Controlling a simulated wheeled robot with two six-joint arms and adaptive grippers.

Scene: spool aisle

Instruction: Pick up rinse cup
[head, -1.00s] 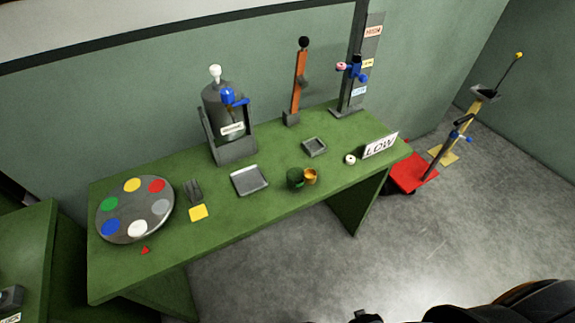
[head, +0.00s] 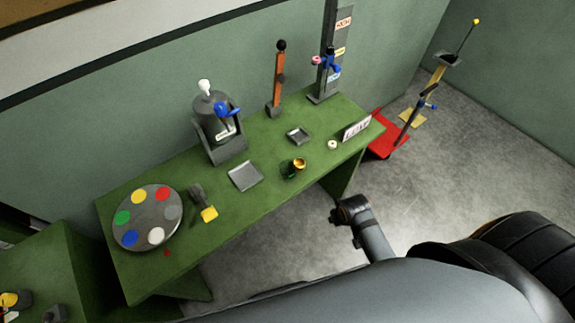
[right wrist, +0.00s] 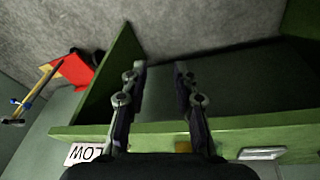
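A dark green cup (head: 289,171) and a small orange-yellow cup (head: 300,164) stand together near the front edge of the green table (head: 255,205). I cannot tell from a label which one is the rinse cup. My right gripper (head: 343,211) is in front of the table, apart from both cups. In the right wrist view its two fingers (right wrist: 161,68) are spread with nothing between them. A small yellow patch (right wrist: 183,147) shows there beyond the table edge, partly hidden by the gripper. My left gripper is not in view.
The table also holds a paint palette (head: 120,228), a grey tray (head: 245,177), a small square dish (head: 299,136), a white roll (head: 332,145), a sign (head: 356,129) and a grey tank (head: 210,108). A red cart (head: 386,143) stands beyond its right end.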

